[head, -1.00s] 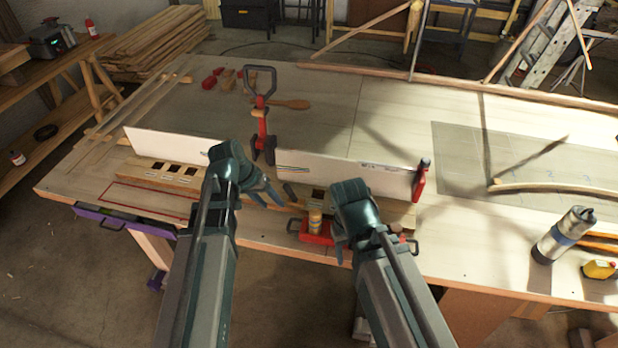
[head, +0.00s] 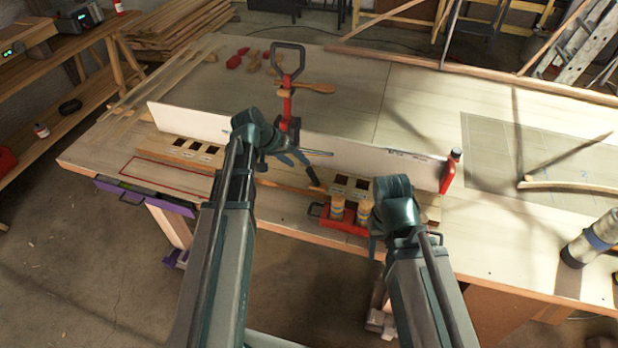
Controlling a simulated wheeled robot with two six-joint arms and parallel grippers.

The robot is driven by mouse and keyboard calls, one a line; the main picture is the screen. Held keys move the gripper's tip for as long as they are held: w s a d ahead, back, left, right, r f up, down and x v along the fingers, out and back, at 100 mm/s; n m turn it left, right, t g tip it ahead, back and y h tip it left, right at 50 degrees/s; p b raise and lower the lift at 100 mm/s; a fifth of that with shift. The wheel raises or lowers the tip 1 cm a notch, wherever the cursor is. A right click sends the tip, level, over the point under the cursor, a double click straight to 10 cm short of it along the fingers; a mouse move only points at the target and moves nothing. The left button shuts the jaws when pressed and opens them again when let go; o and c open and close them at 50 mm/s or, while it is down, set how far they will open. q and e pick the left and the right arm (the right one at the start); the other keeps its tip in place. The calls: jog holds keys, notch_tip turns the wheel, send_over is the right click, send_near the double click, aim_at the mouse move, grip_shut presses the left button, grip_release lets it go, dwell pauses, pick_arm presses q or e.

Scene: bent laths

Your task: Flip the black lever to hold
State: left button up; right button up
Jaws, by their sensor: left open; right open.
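A short black lever (head: 313,177) sticks up at a tilt near the front of the workbench, between the two slotted wooden blocks, its top leaning left. My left gripper (head: 292,158) is open just up and left of the lever. One finger lies close to the lever's top; I cannot tell whether they touch. My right gripper (head: 376,238) is open and points down at the right end of the red tray (head: 346,226). My own wrist hides part of the tray there.
A long white board (head: 375,157) stands on edge behind the lever, with a red clamp (head: 285,107) behind it and a red end piece (head: 448,175). Slotted wooden blocks (head: 180,150) line its front. Yellow-banded cylinders (head: 337,207) stand in the tray.

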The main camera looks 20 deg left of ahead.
aim_at(307, 169)
pick_arm(q)
jog(key=b+x, duration=0.5)
jog(key=x, duration=0.3)
jog(key=shift+b, duration=0.3)
jog(key=shift+c, duration=0.2)
grip_shut()
dwell(1.0)
